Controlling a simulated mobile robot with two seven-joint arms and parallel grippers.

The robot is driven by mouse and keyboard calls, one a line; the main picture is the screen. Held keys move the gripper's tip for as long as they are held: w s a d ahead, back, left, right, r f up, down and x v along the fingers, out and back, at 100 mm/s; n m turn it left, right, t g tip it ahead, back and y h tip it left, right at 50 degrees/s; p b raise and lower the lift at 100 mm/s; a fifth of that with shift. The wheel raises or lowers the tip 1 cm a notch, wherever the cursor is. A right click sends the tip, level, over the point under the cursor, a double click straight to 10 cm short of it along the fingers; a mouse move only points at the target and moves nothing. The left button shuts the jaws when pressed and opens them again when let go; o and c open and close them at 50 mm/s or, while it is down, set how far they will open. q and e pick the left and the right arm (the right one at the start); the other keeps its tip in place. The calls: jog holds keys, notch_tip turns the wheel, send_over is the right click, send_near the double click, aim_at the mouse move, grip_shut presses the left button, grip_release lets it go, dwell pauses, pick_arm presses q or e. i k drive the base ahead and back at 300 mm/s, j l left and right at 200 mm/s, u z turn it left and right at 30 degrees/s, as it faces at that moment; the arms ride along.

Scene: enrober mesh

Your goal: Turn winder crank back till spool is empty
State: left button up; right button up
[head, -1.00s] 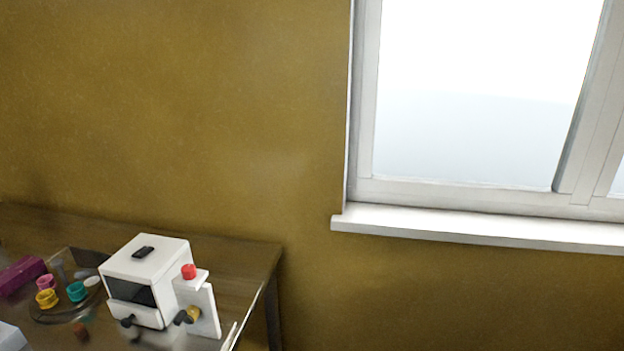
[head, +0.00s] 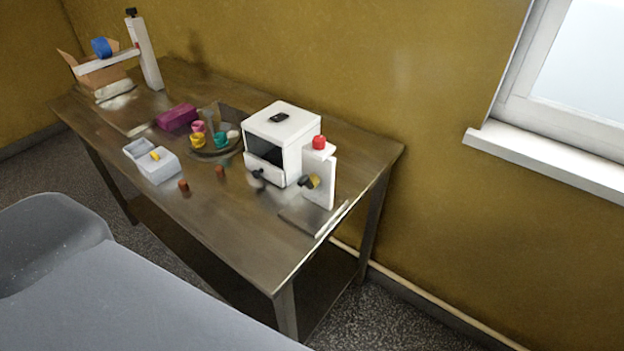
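A white box-shaped machine (head: 283,128) with a dark front opening stands on the right part of the table. On its right side is a white upright plate (head: 325,190) with a red knob (head: 319,142) on top. A small black crank-like handle (head: 305,181) sits low in front of this plate, beside a yellow round part (head: 314,181), possibly the spool. They are too small to tell whether anything is wound there. Another black knob (head: 258,173) is at the machine's lower front. Neither of my grippers is in view.
A blue roll (head: 101,47), white post (head: 145,55) and cardboard box (head: 70,62) stand far left.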

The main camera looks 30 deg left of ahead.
aim_at(306, 181)
jog(key=i+l+u, duration=0.1)
jog(key=l+u, duration=0.6)
jog(key=u, duration=0.15)
jog(key=l+u, duration=0.4)
